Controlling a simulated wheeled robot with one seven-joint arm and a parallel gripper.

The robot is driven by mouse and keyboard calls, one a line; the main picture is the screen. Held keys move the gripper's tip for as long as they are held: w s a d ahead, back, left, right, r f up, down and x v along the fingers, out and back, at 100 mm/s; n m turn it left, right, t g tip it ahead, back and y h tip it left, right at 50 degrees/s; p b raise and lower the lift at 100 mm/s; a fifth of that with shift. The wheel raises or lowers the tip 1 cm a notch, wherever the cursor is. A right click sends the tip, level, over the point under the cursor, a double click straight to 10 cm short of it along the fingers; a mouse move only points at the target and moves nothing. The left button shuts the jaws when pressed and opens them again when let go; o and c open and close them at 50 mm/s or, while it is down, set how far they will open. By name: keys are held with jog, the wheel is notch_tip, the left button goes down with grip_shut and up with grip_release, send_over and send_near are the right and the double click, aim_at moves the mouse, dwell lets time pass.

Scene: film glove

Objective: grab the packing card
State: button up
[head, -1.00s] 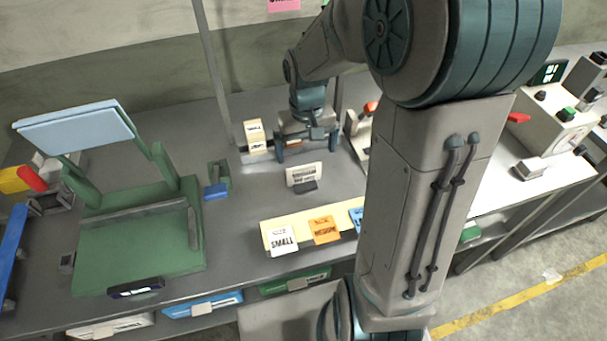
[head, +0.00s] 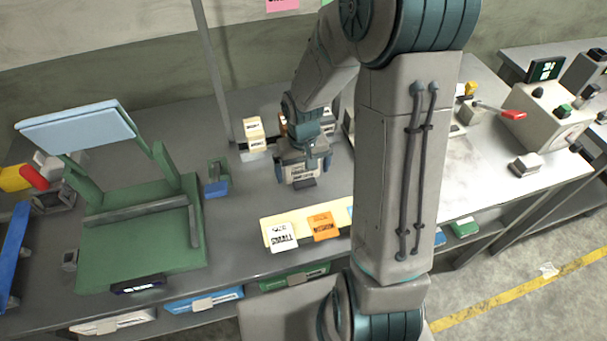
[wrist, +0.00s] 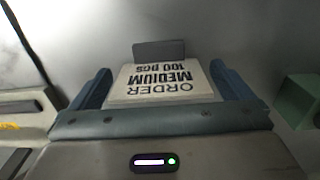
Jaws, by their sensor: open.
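The packing card is a white card (wrist: 163,84) with the words ORDER, MEDIUM and 100 PCS, upside down in the wrist view. It stands in a small dark holder (wrist: 158,49). In the head view the card (head: 300,173) is partly covered by my gripper (head: 303,169). My gripper (wrist: 160,85) is open, with one blue finger on each side of the card. A narrow gap seems to show between the card and each finger. Whether either finger touches it is hard to tell.
A pale strip with a white label card (head: 280,237) and an orange one (head: 323,226) lies in front. Small cartons (head: 254,135) stand behind on the left. A blue-green bin (head: 216,178) and a green frame (head: 150,225) stand farther left.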

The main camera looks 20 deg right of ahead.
jog(key=c, duration=0.9)
jog(key=shift+r, duration=0.1)
